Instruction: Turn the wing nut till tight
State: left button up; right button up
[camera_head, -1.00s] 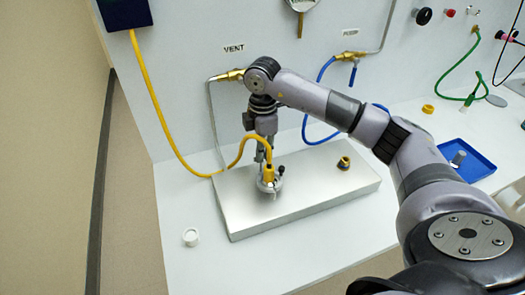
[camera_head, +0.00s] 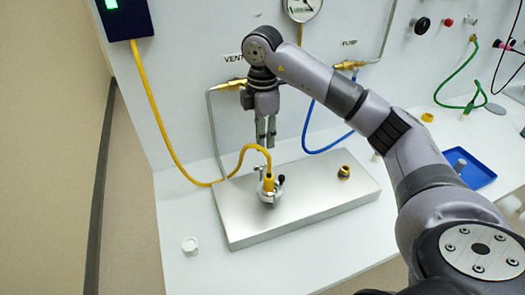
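A metal clamp (camera_head: 269,194) sits around the base of the yellow hose fitting (camera_head: 268,182) on a raised steel plate (camera_head: 311,204). A small dark-tipped part sticks out at the clamp's right side, and a small light part stands at its upper left. Both are too small to tell surely which is the wing nut. My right gripper (camera_head: 265,142) points down above and behind the clamp, apart from it. Its two fingers show a narrow gap with nothing between them. My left gripper is not in view.
A brass-coloured fitting with a dark top (camera_head: 344,172) stands on the plate's right. A white cap (camera_head: 190,245) lies on the bench at front left. A blue tray (camera_head: 480,177) is at the right. The yellow hose (camera_head: 158,112) arches from a wall box (camera_head: 124,17) to the fitting.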

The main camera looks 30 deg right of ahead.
jog(key=shift+r, duration=1.6)
